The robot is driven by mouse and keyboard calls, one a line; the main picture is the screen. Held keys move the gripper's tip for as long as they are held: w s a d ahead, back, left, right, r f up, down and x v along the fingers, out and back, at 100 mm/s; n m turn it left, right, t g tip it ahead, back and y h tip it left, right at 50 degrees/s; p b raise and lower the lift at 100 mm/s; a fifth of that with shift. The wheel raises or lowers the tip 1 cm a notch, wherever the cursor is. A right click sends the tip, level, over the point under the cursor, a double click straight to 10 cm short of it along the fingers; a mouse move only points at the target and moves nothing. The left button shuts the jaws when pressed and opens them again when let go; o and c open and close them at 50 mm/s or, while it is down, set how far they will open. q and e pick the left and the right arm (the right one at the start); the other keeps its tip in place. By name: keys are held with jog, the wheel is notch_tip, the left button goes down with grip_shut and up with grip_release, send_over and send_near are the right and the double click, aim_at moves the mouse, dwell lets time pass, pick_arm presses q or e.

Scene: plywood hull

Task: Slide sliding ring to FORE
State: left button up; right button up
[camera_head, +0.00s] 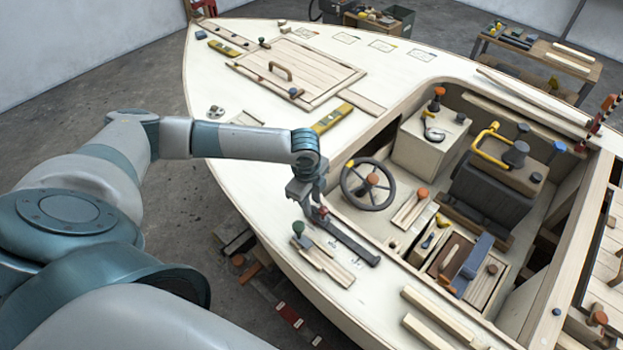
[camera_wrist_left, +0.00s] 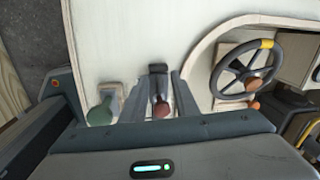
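A dark straight track (camera_head: 350,245) lies on the pale deck beside the cockpit, with small labels along it that are too small to read. A red-brown knob (camera_wrist_left: 161,108), which seems to be the sliding ring's handle, stands at the track's far end. My left gripper (camera_head: 316,214) is down over that end and mostly hides the knob in the head view. In the left wrist view the two fingers (camera_wrist_left: 160,100) stand on either side of the knob, with narrow gaps showing. My right gripper is in neither view.
A steering wheel (camera_head: 346,190) is at the cockpit edge to the right. Bare deck lies beyond the gripper.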

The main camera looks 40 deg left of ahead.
pick_arm(q)
jog(key=shift+d+r, duration=0.1)
jog(key=shift+r, duration=0.05)
jog(key=shift+r+b, duration=0.3)
jog(key=shift+r, duration=0.3)
notch_tip(320, 180, up, 16)
jog(key=s+b, duration=0.2)
jog(key=b, duration=0.1)
jog(key=shift+s+f, duration=0.1)
jog(key=shift+f, duration=0.05)
